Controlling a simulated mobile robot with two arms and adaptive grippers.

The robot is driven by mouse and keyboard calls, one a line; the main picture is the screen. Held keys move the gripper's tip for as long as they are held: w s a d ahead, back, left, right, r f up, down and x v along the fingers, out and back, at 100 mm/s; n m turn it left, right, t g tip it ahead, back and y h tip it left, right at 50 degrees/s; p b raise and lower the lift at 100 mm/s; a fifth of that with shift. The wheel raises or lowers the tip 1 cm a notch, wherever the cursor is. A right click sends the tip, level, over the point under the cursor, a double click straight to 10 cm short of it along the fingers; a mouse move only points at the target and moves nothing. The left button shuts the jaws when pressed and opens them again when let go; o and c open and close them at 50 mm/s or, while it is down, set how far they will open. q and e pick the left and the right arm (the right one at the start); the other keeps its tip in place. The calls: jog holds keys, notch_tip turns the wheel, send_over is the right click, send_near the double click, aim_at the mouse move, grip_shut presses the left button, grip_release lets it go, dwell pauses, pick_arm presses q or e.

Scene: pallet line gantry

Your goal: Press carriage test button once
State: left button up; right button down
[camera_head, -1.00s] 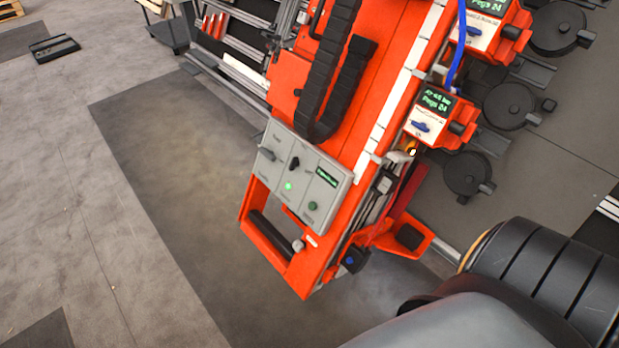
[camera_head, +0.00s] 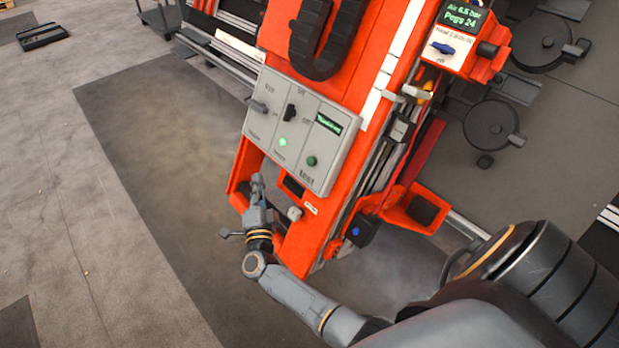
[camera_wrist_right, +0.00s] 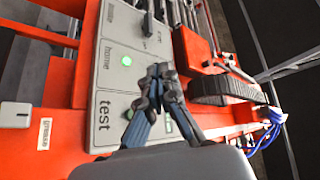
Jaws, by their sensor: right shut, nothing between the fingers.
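The carriage test button is a dark green round button (camera_head: 311,161) above the word "test", at the lower right of the grey control panel (camera_head: 338,156). In the right wrist view, the "test" label (camera_wrist_right: 103,115) is clear, and a bit of green beside it is mostly covered by my fingers. My right gripper (camera_head: 257,182) is shut and empty, in front of the carriage's lower frame, left of and below the test button in the head view. It also shows in the right wrist view (camera_wrist_right: 160,72), in front of the panel. My left gripper is not in view.
A lit green home button (camera_head: 283,142) sits left of the test button; it also shows in the wrist view (camera_wrist_right: 126,61). A black selector switch (camera_head: 291,112) and a small display (camera_head: 328,124) are above. The orange frame (camera_head: 296,254) lies close below the panel.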

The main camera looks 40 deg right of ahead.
aim_at(311, 161)
pick_arm(q)
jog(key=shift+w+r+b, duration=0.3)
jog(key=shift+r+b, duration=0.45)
jog(key=shift+b, duration=0.5)
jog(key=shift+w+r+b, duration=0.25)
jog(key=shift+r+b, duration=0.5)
jog(key=shift+b, duration=0.45)
pick_arm(e)
jog(key=d+r+m+g+h, duration=0.3)
jog(key=d+m+g+h, duration=0.2)
jog(key=m, duration=0.7)
jog(key=shift+s+d+g+h, duration=0.35)
jog(key=shift+s+g+h, duration=0.15)
jog(key=shift+g, duration=0.4)
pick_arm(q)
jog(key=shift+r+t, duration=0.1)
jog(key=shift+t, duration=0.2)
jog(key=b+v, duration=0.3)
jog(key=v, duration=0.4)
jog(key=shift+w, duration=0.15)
pick_arm(e)
jog(key=d+f, duration=0.4)
jog(key=d, duration=0.3)
jog(key=shift+w+d, duration=0.35)
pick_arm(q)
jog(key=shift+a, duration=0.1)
pick_arm(e)
jog(key=shift+d+f, duration=0.25)
jog(key=shift+d, duration=0.1)
